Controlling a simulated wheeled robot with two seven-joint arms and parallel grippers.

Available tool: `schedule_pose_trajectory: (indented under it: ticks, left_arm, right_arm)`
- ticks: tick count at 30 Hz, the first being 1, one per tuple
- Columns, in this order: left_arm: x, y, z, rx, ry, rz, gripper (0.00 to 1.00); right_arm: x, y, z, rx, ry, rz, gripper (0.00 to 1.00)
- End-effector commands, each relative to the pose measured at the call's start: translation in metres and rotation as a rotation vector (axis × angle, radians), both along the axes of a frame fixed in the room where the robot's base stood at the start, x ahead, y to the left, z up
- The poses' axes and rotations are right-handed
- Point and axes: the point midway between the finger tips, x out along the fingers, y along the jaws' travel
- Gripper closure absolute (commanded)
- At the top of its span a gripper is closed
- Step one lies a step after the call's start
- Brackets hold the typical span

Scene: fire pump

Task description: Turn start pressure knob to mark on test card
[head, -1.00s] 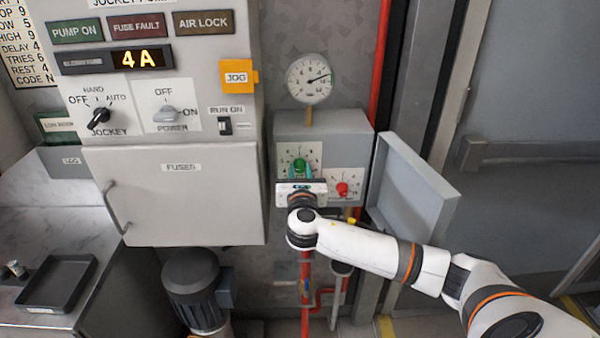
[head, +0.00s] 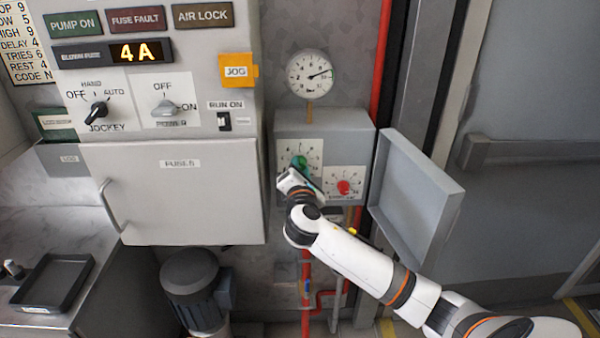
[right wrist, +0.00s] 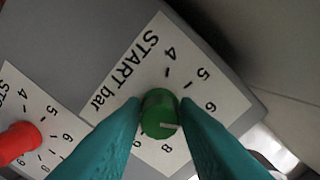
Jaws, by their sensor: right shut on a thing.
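The green start knob (head: 299,160) sits on the left dial of the open grey box. In the right wrist view the knob (right wrist: 157,108) is between my right gripper's teal fingers, which are shut on it. The right gripper (head: 303,173) is tilted in the head view. The START bar dial (right wrist: 125,85) shows 4, 5, 6, 8 and 9; the 7 is hidden by a finger. The knob's white line points right, between 6 and 8. A card (head: 20,45) at the top left lists STOP 9, LOW 5, HIGH 9; its top is cut off. My left gripper is not in view.
A red knob (head: 343,187) with its own dial is right of the green one; it also shows in the wrist view (right wrist: 18,142). The box door (head: 415,195) hangs open on the right. A gauge (head: 309,75) stands above. The fuse cabinet (head: 175,200) is close on the left.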

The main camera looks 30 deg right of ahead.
Motion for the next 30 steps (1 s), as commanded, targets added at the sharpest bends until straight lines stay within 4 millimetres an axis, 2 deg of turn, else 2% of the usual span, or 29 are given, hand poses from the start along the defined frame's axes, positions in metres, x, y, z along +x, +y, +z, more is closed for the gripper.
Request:
schedule_pose_trajectory:
  ticks: [15,30]
  left_arm:
    - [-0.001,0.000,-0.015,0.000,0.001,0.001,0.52]
    - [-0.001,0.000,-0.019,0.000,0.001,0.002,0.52]
  right_arm:
    - [0.000,0.001,-0.002,0.356,-0.215,0.000,0.95]
    - [0.000,0.001,-0.001,0.470,-0.285,-0.001,0.95]
